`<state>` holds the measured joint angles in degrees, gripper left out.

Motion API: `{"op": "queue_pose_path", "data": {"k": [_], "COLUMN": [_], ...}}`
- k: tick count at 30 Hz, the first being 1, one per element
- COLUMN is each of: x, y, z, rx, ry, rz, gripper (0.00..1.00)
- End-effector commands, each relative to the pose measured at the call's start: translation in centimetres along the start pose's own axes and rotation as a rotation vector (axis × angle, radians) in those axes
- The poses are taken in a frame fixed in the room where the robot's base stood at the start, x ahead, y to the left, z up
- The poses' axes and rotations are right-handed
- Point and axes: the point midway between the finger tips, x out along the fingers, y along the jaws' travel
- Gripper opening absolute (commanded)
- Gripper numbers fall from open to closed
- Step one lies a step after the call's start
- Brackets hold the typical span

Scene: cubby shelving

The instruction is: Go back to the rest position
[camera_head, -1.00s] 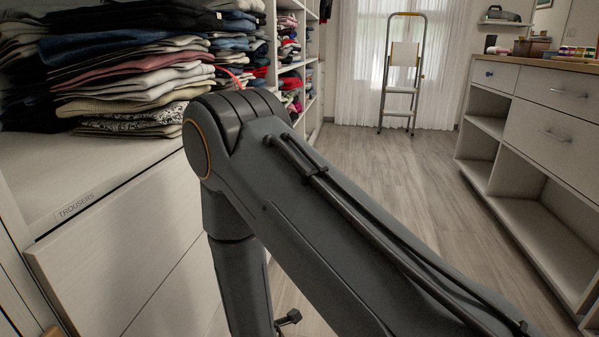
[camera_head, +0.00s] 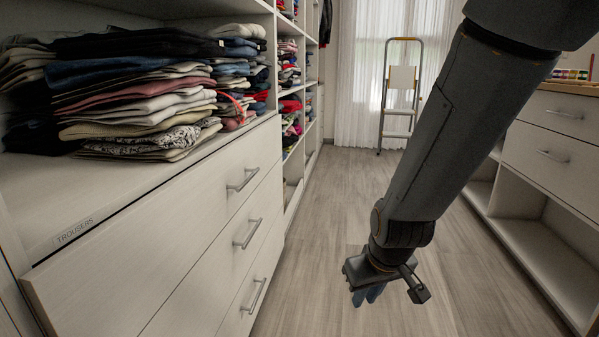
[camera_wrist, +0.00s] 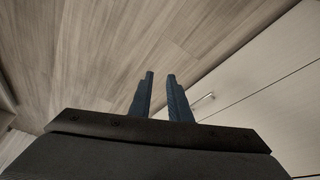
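My gripper (camera_head: 369,294) hangs at the end of my arm over the wooden floor, in the aisle between the two rows of cabinets. In the wrist view its two dark blue fingers (camera_wrist: 162,90) point away from the camera. There is a gap between them, with only floor seen through it. The gripper is empty and touches nothing that I can see. In the head view the fingers are partly hidden behind the dark gripper body.
At left a white drawer cabinet (camera_head: 150,255) with a TROUSERS label carries folded trousers (camera_head: 140,100). At right stands a white cabinet (camera_head: 545,215) with drawers and open cubbies. A stepladder (camera_head: 400,95) stands by the curtained window. The floor (camera_head: 320,220) between is clear.

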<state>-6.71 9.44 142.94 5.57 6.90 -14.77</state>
Motion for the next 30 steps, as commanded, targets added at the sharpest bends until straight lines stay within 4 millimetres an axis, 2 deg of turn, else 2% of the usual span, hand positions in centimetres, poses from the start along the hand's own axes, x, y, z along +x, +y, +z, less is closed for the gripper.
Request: {"op": "queue_pose_path", "data": {"k": [6,14,23,30], "x": [-2.8,-5.2,-7.1,-9.6], "y": [2.1,3.7,-0.6,-5.4], "z": [3.1,6.1,5.5,5.5], "rx": [0.146,0.275,0.196,0.104], "ry": [-0.069,-0.132,-0.150,-0.172], "rz": [0.014,0.037,-0.006,-0.055], "gripper": [0.17,0.17,0.17,0.17]}}
